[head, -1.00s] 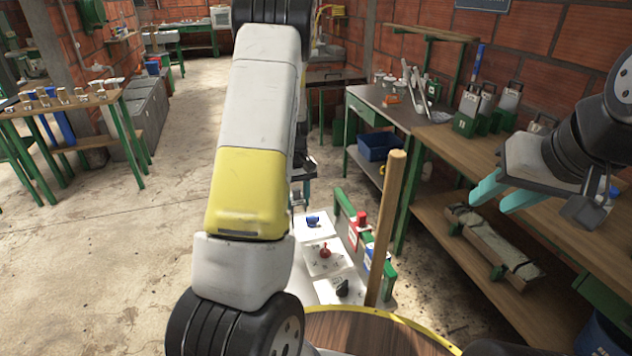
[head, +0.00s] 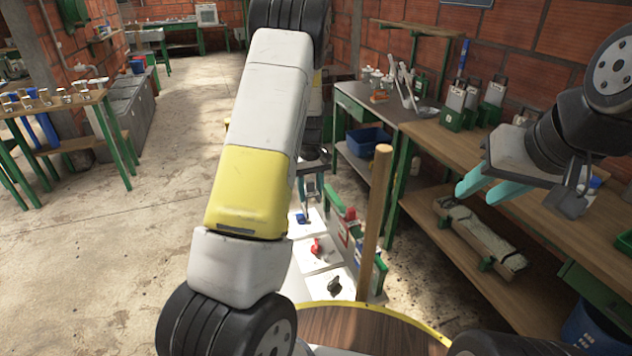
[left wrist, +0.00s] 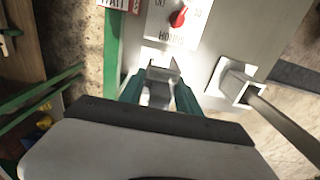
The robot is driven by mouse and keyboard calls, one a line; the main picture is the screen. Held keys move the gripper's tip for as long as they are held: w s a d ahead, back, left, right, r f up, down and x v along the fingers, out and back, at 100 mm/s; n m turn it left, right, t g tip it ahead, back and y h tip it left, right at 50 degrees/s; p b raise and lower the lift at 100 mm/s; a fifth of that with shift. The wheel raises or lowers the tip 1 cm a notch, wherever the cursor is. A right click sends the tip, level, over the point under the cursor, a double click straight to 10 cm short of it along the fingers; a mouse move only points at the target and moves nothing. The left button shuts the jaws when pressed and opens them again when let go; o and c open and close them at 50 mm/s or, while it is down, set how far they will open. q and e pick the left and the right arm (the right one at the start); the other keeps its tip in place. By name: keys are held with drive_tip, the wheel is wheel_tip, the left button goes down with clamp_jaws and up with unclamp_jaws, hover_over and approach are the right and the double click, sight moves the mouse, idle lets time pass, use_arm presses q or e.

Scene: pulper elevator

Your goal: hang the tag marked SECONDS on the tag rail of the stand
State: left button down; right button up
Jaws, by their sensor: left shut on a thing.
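My left gripper (left wrist: 158,95) is shut on a small grey-white piece (left wrist: 158,90), seen between its teal fingers in the left wrist view; I cannot read any mark on it. In the head view the left gripper (head: 309,187) is partly behind my own arm, just above the white panel with knobs (head: 325,268). A green stand post (left wrist: 116,60) with a red and white WAIT tag (left wrist: 118,4) is left of the fingers in the wrist view. In the head view the green stand (head: 337,202) carries red and other small pieces. My right gripper (head: 490,189) is open and empty.
A red knob (left wrist: 179,18) marked HOURS sits ahead of the left fingers. A square fitting with a rod (left wrist: 240,90) lies to their right. An upright wooden pole (head: 376,215) stands by the yellow-rimmed round top (head: 390,325). A workbench (head: 480,145) runs along the right.

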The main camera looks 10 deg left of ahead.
sight(336, 198)
use_arm(q)
drive_tip(key=shift+w+d, duration=0.75)
drive_tip(key=shift+d, duration=0.4)
drive_tip(key=shift+w+d, duration=0.8)
drive_tip(key=shift+d, duration=0.3)
drive_tip(key=shift+w+d, duration=0.75)
drive_tip(key=shift+d, duration=0.4)
drive_tip(key=shift+f, duration=2)
drive_tip(key=c, duration=0.8)
unclamp_jaws()
drive_tip(key=shift+o, duration=0.2)
